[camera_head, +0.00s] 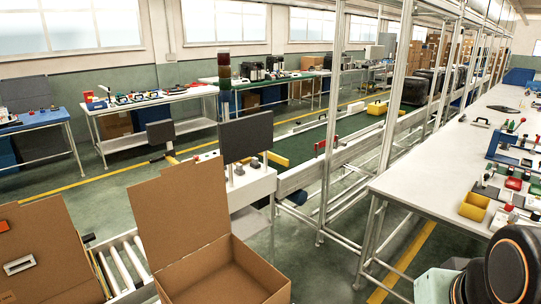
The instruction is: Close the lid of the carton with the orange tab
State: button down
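A brown carton panel (45,245) stands raised at the left edge, with an orange tab (3,226) near its upper left and a white-framed slot (19,265) below the tab. It looks like an upright, open lid, and the rest of that carton is cut off by the frame. A second brown carton (225,272) stands to its right at the bottom centre, its lid (180,215) raised and its inside empty where visible. No orange tab shows on it. My gripper is not in view; a dark arm part of mine with an orange ring shows at the lower right.
Conveyor rollers (122,262) run between the two cartons. A monitor (246,136) stands behind the middle carton. A white workbench (440,180) with a yellow bin (474,206) and tools fills the right. Metal frame posts stand between. Green floor (335,275) is clear in the middle.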

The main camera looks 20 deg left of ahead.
aim_at(43, 256)
jog(key=j+z, duration=0.15)
jog(key=z, duration=0.8)
jog(key=j+z, duration=0.15)
jog(key=z, duration=0.8)
jog(key=k+z, duration=0.1)
jog(key=z, duration=0.8)
jog(key=k+j+z, duration=0.1)
jog(key=z, duration=0.85)
jog(key=k+z, duration=0.1)
jog(key=z, duration=0.85)
jog(key=l+z, duration=0.1)
jog(key=z, duration=0.85)
jog(key=k+l+z, duration=0.1)
jog(key=z, duration=0.8)
jog(key=l+z, duration=0.2)
jog(key=z, duration=1.2)
jog(key=i+l+z, duration=0.1)
jog(key=z, duration=0.35)
jog(key=i+z, duration=0.1)
jog(key=z, duration=0.3)
jog(key=i+z, duration=0.1)
jog(key=z, duration=0.8)
jog(key=i+j, duration=0.05)
jog(key=j, duration=0.05)
